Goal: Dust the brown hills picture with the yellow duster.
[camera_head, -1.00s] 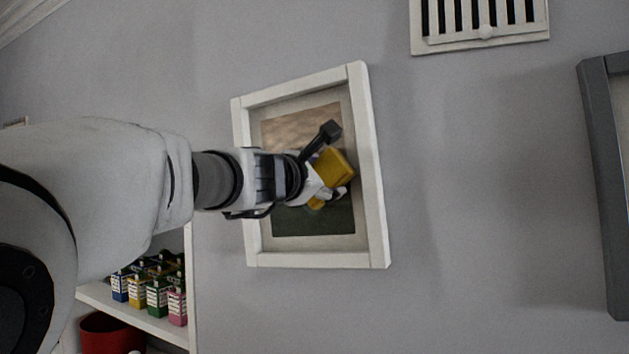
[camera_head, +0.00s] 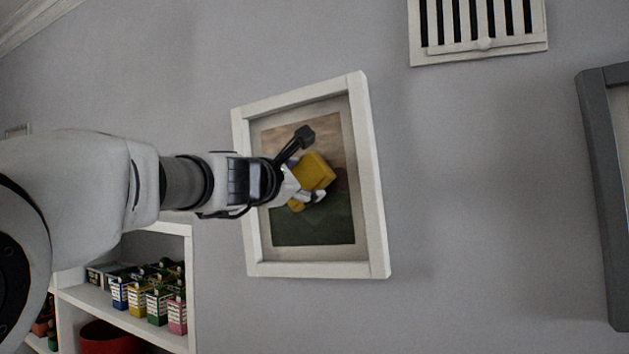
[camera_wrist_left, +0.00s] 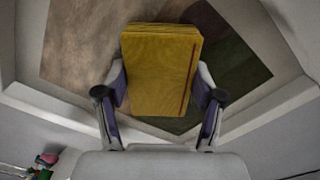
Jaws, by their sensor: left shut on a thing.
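The brown hills picture (camera_head: 320,232) hangs on the wall in a white frame, brown above and dark green below. It also shows behind the duster in the left wrist view (camera_wrist_left: 85,45). My left gripper (camera_head: 306,185) is shut on the yellow duster (camera_head: 316,170) and holds it in front of the middle of the picture. In the left wrist view the yellow duster (camera_wrist_left: 160,70) sits between the two fingers of my left gripper (camera_wrist_left: 162,95). I cannot tell whether the duster touches the picture. My right gripper is not in view.
A white shelf (camera_head: 120,317) at lower left holds several small coloured cartons (camera_head: 158,305) and a red pot (camera_head: 105,338). A white vent (camera_head: 480,50) is at upper right, and a grey frame (camera_head: 600,180) hangs at the right edge. The wall between the frames is bare.

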